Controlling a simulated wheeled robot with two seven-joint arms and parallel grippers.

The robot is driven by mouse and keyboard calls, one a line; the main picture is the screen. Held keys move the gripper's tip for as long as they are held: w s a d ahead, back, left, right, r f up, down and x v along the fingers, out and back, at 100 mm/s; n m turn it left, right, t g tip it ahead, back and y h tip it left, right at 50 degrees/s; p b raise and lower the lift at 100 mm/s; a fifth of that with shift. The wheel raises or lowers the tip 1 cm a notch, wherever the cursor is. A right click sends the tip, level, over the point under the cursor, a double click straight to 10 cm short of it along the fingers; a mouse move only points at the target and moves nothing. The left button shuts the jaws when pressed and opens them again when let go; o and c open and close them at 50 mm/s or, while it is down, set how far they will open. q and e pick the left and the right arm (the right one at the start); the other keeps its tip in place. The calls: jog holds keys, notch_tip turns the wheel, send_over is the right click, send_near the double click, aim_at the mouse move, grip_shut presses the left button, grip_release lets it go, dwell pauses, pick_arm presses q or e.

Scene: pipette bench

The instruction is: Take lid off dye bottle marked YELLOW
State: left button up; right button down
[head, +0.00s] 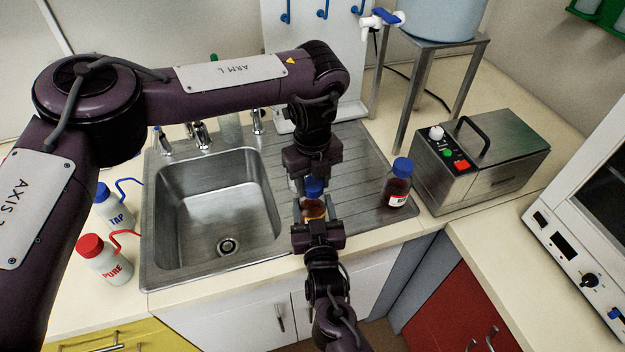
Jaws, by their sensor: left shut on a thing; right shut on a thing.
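An amber-orange dye bottle (313,208) stands upright over the drainboard right of the sink basin. Its label is mostly hidden, so I cannot read a mark. A blue lid (314,187) is at its top; I see no clear gap between them. My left gripper (313,178) comes from above and behind and is shut on the blue lid. My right gripper (316,222) comes from the front and is shut on the bottle's body. A dark red bottle (397,190) with a blue lid stands apart on the right end of the drainboard.
The sink basin (215,205) lies left of the bottle, with taps behind it. Wash bottles marked TAP (113,212) and PURE (105,260) stand at the left. A metal heater box (480,165) stands at the right. A pale object (293,184) is partly hidden behind my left gripper.

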aim_at(313, 184)
pick_arm(q)
jog(key=shift+r, duration=0.15)
pick_arm(e)
jog(key=shift+r, duration=0.1)
dwell(0.4)
pick_arm(q)
jog(key=shift+r, duration=1)
jog(key=shift+r, duration=0.1)
jog(key=shift+r, duration=1.95)
pick_arm(e)
jog(key=shift+c, duration=1.9)
grip_release()
